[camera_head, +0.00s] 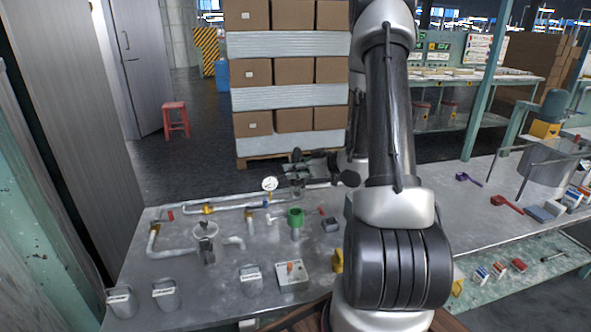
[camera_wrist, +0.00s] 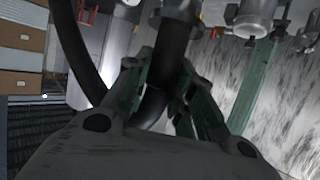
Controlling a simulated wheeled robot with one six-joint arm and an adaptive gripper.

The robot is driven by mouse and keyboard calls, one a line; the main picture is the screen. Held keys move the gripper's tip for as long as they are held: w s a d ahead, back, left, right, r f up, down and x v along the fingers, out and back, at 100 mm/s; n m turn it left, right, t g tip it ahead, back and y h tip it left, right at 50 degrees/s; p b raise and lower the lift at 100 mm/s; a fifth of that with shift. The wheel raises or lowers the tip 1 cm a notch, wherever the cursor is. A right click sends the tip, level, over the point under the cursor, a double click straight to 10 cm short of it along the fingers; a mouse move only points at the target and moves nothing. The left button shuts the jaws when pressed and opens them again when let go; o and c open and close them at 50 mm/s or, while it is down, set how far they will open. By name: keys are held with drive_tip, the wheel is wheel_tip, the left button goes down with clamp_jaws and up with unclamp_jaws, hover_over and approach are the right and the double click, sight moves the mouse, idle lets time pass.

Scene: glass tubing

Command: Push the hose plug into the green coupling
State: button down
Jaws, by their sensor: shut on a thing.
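The green coupling (camera_head: 295,217) stands upright on the workbench, near its middle in the head view. My gripper (camera_head: 299,170) is above and just behind it in that picture, at the end of the arm. In the wrist view my gripper (camera_wrist: 168,82) has its dark green fingers closed around a black hose piece. The hose plug (camera_wrist: 178,42) runs up between the fingers to a grey metal collar near the top edge. The plug is too small and dark to make out well in the head view. I cannot make out the green coupling in the wrist view.
Pipes and a white gauge (camera_head: 270,184) lie behind and left of the coupling. A red-handled tool (camera_head: 507,203) lies at right. Stacked boxes (camera_head: 293,85) stand beyond the bench.

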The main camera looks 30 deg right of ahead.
sight(296, 197)
drive_tip(key=shift+f, duration=0.1)
drive_tip(key=shift+f, duration=2.8)
drive_tip(key=shift+f, duration=2.65)
drive_tip(key=c, duration=1.1)
unclamp_jaws()
drive_tip(key=v, duration=1.2)
